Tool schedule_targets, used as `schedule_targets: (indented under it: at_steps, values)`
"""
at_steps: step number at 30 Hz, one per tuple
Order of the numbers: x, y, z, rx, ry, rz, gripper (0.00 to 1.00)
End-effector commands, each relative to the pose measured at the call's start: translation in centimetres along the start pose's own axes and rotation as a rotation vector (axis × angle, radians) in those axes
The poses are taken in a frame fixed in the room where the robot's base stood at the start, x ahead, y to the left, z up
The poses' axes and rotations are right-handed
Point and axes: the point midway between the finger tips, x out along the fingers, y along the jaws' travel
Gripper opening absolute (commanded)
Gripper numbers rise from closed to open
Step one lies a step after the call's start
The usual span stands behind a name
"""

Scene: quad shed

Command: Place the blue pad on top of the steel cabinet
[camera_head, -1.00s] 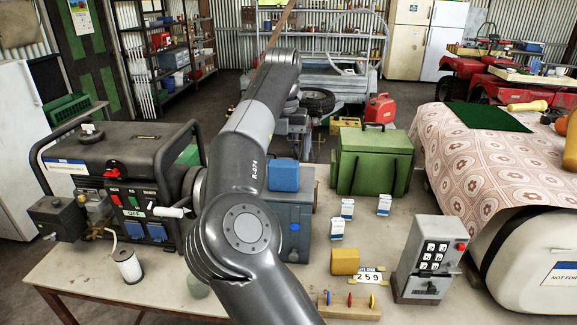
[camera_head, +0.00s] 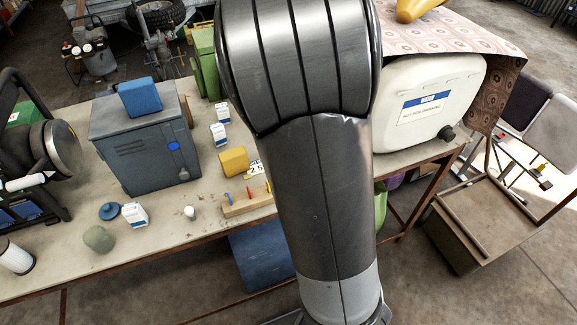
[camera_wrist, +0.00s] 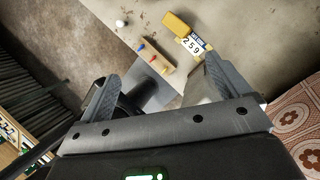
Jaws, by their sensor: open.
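A blue block-like pad (camera_head: 140,97) lies on top of the grey-blue steel cabinet (camera_head: 130,150), towards its back edge. The cabinet stands on the workbench, with a blue round mark on its front. In the wrist view my gripper (camera_wrist: 160,70) is open, its two fingers spread above the bench. A dark round part and a grey surface show between the fingers; I cannot tell what they belong to. The pad and cabinet are out of the wrist view. In the head view my arm fills the centre and the gripper is hidden.
A yellow block (camera_head: 233,161) and a wooden peg board (camera_head: 247,205) stand right of the cabinet. White-and-blue cartons (camera_head: 219,134) stand nearby. A green stone-like lump (camera_head: 98,239) and a blue disc (camera_head: 109,211) lie in front. A white tank (camera_head: 425,105) is at right.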

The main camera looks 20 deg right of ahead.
Motion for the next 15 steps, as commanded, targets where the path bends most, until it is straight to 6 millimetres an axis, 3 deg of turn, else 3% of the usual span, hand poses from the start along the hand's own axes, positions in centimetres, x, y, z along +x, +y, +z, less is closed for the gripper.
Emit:
schedule_targets:
  at_steps: [1, 6, 15]
  values:
    - [-0.3, 0.8, -1.4, -0.086, -0.022, 0.001, 0.94]
    - [-0.4, 4.0, -5.0, -0.45, -0.05, -0.031, 0.94]
    - [0.1, 11.3, -9.9, -1.159, 0.033, -0.176, 0.94]
